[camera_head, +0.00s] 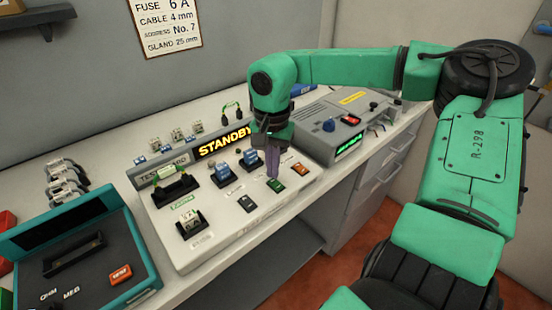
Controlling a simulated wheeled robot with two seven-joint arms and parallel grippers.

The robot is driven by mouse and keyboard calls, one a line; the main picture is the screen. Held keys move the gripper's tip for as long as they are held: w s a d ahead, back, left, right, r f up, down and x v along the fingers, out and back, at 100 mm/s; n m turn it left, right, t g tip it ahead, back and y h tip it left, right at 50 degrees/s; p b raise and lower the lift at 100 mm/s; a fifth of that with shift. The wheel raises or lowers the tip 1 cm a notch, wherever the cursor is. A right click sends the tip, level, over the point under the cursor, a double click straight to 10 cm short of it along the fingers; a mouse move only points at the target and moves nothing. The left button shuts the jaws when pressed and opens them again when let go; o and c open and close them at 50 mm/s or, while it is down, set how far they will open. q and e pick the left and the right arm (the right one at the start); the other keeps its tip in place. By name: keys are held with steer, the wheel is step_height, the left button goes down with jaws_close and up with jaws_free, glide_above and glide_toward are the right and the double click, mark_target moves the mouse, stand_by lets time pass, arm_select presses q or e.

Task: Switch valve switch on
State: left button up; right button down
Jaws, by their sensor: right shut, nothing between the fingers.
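The pale test board (206,245) lies on the bench, with a lit display (223,143) reading STANDBY. Near its front right edge sit a dark switch (246,203), a green switch (277,186) and an orange-red switch (300,169). Their labels are too small to read, so I cannot tell which is the valve switch. My right gripper (274,177) points down, shut and empty, with its tips at the green switch. It partly covers the board behind it, and I cannot tell whether it touches the switch. My left gripper is out of view.
A teal-edged dark box (80,255) with an orange button stands left. A drawer cabinet is below.

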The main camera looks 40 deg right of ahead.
mark_target(273, 181)
steer(key=shift+f+b, duration=0.65)
steer(key=shift+f, duration=0.2)
steer(key=shift+r, duration=0.1)
step_height(273, 181, up, 7)
steer(key=p, duration=0.5)
stand_by(0.3)
stand_by(0.3)
